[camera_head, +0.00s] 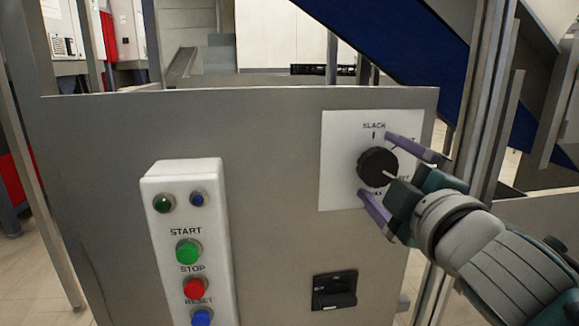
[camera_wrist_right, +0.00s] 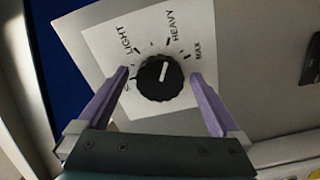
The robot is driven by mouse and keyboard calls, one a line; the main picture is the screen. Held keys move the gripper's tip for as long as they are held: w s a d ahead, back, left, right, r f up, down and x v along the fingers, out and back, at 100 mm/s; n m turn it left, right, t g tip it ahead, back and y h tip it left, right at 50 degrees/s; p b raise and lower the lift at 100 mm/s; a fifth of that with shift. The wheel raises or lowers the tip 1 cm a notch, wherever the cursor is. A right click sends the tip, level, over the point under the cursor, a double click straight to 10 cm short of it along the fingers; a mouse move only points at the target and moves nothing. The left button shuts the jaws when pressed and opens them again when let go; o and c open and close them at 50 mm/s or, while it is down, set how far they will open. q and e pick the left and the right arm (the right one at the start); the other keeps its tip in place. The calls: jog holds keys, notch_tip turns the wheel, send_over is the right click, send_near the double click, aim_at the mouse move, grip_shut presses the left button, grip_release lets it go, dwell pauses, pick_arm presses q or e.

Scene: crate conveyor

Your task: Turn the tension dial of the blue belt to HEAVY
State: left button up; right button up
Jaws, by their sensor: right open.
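The black tension dial (camera_head: 377,167) sits on a white label plate (camera_head: 340,150) on the grey panel. In the right wrist view, the dial (camera_wrist_right: 160,78) has a white pointer line aimed up and slightly right, roughly toward the word HEAVY. LIGHT is left of it and MAX is right. My right gripper (camera_head: 378,166) is open, with its purple fingers on either side of the dial. In the wrist view the fingertips (camera_wrist_right: 159,76) have visible gaps to the dial. The blue belt (camera_head: 400,35) slopes behind at top right. My left gripper is not in view.
A white control box (camera_head: 183,225) with START, STOP and RESET buttons is on the panel at left. A black switch (camera_head: 335,290) is below the dial. A metal post (camera_head: 490,90) stands close to my right arm.

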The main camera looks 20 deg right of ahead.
jog(key=v, duration=1)
jog(key=shift+w, duration=0.1)
